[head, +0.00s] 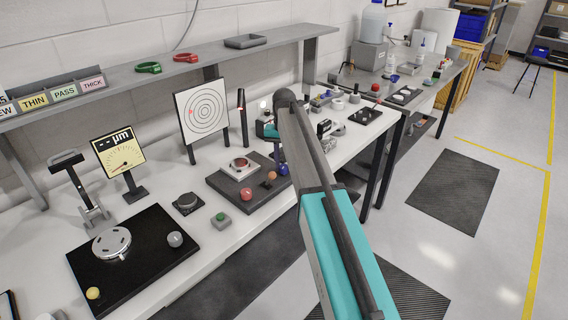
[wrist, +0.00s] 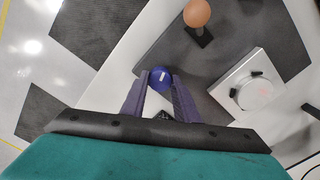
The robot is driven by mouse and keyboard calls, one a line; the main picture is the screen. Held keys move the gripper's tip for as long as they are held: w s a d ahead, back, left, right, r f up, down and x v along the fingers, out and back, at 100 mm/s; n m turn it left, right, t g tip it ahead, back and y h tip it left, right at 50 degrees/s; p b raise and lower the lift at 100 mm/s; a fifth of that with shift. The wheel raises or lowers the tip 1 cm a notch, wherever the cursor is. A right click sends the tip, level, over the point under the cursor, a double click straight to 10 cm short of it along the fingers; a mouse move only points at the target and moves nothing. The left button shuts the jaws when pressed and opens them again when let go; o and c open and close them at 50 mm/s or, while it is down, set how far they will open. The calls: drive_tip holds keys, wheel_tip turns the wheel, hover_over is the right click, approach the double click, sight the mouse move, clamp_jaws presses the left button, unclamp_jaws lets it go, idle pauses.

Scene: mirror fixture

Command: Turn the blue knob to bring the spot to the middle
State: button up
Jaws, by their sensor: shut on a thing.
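The blue knob (wrist: 160,78) sits between the tips of my gripper (wrist: 159,88) in the wrist view, and the gripper is shut on it. A pale mark shows on top of the knob. In the head view the blue knob (head: 283,169) is at the right edge of a dark plate (head: 222,190), below my arm. The target board (head: 205,108) with concentric rings stands behind the plate. A small reddish spot (head: 191,112) appears left of the middle rings. The mirror mount, a white square block (head: 232,170) with a round piece, sits on the plate.
An orange knob (head: 271,176) stands close to the blue one; it also shows in the wrist view (wrist: 197,12). A dark post (head: 242,118) stands right of the target. A dial gauge (head: 119,152) stands left.

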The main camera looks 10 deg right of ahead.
sight(284, 166)
drive_tip(key=m, duration=0.5)
drive_tip(key=shift+m, duration=0.3)
drive_tip(key=shift+d+m, duration=0.1)
drive_tip(key=shift+m, duration=2.1)
drive_tip(key=shift+r, duration=0.1)
drive_tip(key=o, duration=1.1)
drive_tip(key=shift+c, duration=0.2)
wheel_tip(284, 166, up, 14)
drive_tip(key=b, duration=0.3)
